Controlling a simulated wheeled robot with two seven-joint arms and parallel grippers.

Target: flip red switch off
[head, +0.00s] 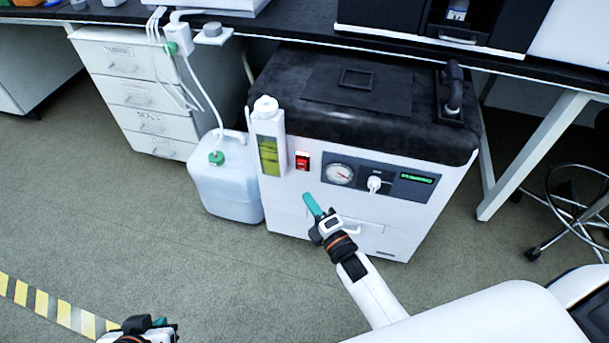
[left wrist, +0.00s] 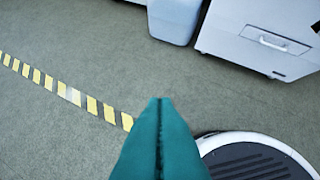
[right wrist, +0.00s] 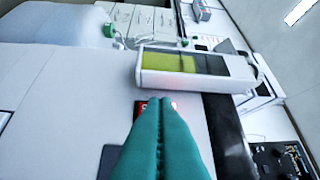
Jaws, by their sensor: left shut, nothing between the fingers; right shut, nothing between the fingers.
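The red switch (head: 302,160) sits lit on the white front of a machine (head: 285,207) with a black top. It is between a yellow-green gauge column and a round dial. My right gripper (head: 311,203) is shut and empty, in front of the machine and below the switch in the head view. In the right wrist view its closed teal fingers (right wrist: 161,102) cover part of the red switch (right wrist: 141,107); I cannot tell the gap. My left gripper (head: 160,321) is low at the bottom left; in the left wrist view its teal fingers (left wrist: 160,103) are shut over floor.
The gauge column (head: 269,145) sticks out left of the switch, and the pressure dial (head: 340,174) is to its right. A white canister (head: 225,188) stands left of the machine under the bench (head: 310,33). The floor in front is clear, with striped tape (head: 50,306).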

